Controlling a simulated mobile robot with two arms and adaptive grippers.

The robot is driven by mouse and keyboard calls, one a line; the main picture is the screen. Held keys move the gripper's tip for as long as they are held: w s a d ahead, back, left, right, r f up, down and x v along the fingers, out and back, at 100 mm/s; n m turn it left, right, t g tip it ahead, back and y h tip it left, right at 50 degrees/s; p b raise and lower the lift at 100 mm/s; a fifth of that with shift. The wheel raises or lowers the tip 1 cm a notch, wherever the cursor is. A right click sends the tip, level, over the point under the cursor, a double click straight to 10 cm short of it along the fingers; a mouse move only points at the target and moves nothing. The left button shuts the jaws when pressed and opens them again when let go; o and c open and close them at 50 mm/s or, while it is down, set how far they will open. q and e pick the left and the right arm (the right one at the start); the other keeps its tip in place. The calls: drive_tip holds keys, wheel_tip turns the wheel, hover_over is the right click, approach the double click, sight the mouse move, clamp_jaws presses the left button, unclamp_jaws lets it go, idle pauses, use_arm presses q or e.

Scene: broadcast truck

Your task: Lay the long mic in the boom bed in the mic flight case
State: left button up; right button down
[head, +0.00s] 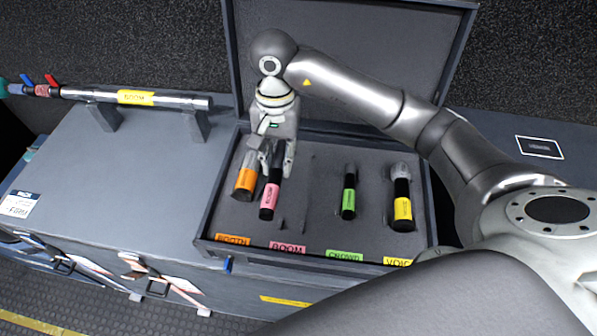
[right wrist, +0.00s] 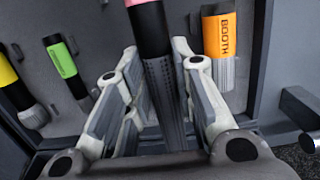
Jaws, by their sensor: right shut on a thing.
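The long mic has a pink label (head: 270,194) and black ends. My right gripper (head: 271,160) is shut on its grey upper part, over the left half of the open mic flight case (head: 326,260). The right wrist view shows the mic's grey shaft (right wrist: 163,95) between the two fingers. The boom bed (head: 292,212), a narrow dark recess above the pink BOOM label (head: 287,247), shows partly just right of the mic. The mic looks apart from it, but its height over the foam is hard to tell. My left gripper is not in view.
An orange-banded booth mic (head: 244,180) lies close to the left of the held mic. A green-banded mic (head: 349,195) and a yellow-banded mic (head: 402,207) lie to the right. The raised lid (head: 350,45) stands behind. A boom pole (head: 175,100) rests on supports at left.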

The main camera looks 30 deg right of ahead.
sight(298, 187)
drive_tip(key=d+f, duration=0.1)
drive_tip(key=f, duration=0.1)
drive_tip(key=s+d+f+p, duration=0.1)
drive_tip(key=d+f, duration=0.1)
drive_tip(key=shift+d+f, duration=0.15)
drive_tip(key=shift+f, duration=0.15)
drive_tip(key=shift+d+f, duration=0.15)
drive_tip(key=f, duration=0.1)
drive_tip(key=f+p, duration=0.1)
drive_tip(key=shift+s+d+f, duration=0.1)
drive_tip(key=shift+d+f, duration=0.1)
drive_tip(key=shift+f, duration=0.85)
drive_tip(key=c, duration=1.2)
unclamp_jaws()
drive_tip(key=shift+r, duration=0.1)
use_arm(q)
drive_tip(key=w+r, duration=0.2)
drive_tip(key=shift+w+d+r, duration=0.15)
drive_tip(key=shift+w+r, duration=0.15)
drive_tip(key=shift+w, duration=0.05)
